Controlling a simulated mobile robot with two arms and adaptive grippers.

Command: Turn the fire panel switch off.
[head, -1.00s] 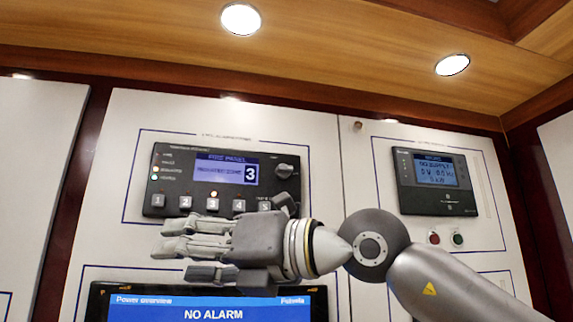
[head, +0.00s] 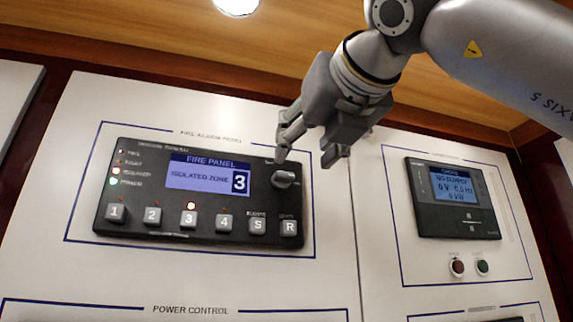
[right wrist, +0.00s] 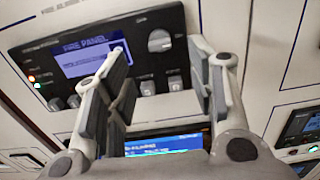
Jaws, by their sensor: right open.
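The fire panel (head: 200,193) is a dark box on the white wall, with a lit screen (head: 207,176) reading "FIRE PANEL, ISOLATED ZONE 3". Its rotary switch (head: 284,179) is a grey knob at the panel's upper right; it also shows in the right wrist view (right wrist: 160,41). My right gripper (head: 312,150) is open and empty, above and to the right of the knob. One finger's tip appears close to the knob in the head view; I cannot tell whether it touches. In the right wrist view the knob lies beyond the gap between the fingers. My left gripper is out of view.
Numbered buttons (head: 152,216) run along the panel's lower edge, with a light lit above 3. Another display panel (head: 452,200) is at the right, with red and green buttons (head: 470,267) below it. A lower screen (right wrist: 165,141) shows between the fingers.

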